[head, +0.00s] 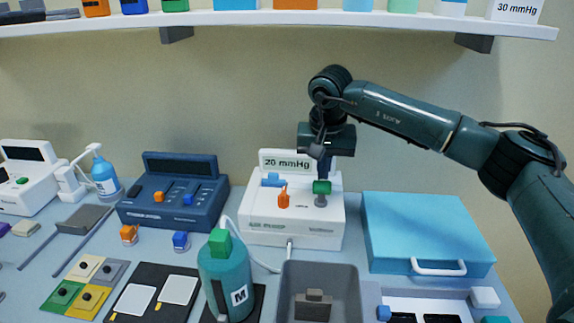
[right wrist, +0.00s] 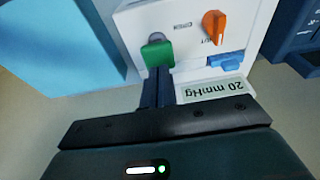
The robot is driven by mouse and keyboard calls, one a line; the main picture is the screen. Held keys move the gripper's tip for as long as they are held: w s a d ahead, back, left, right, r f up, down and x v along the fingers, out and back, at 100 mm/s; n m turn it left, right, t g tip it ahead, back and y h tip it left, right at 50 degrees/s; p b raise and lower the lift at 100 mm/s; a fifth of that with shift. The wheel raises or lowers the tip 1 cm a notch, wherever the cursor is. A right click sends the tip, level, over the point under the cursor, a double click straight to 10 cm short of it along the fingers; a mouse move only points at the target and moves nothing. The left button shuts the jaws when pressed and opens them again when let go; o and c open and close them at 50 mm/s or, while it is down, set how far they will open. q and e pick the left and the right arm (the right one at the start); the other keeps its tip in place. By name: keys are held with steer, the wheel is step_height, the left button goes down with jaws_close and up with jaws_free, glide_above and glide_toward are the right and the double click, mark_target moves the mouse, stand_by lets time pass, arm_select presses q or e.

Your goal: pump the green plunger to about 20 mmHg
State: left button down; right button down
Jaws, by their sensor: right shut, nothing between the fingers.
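The green plunger (head: 321,187) stands on a grey stem on top of the white pump box (head: 291,232). It also shows in the right wrist view (right wrist: 157,53), just beyond my fingertips. My right gripper (head: 328,180) points down over the box, shut and empty, its fingertips (right wrist: 157,72) right at the green plunger. I cannot tell whether they touch it. A sign (head: 286,162) reading "20 mmHg" stands at the back of the box. An orange knob (head: 283,198) and a blue valve (head: 272,180) are left of the plunger. My left gripper is out of view.
A light blue case (head: 425,228) lies to the right of the box. A dark blue console (head: 174,196) stands to the left. A teal bottle (head: 226,280) with a green cap and a grey bin (head: 342,283) are in front. A shelf (head: 330,20) runs overhead.

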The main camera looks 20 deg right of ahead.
steer(key=shift+r, duration=0.1)
step_height(320, 180, up, 5)
steer(key=p, duration=0.4)
stand_by(0.4)
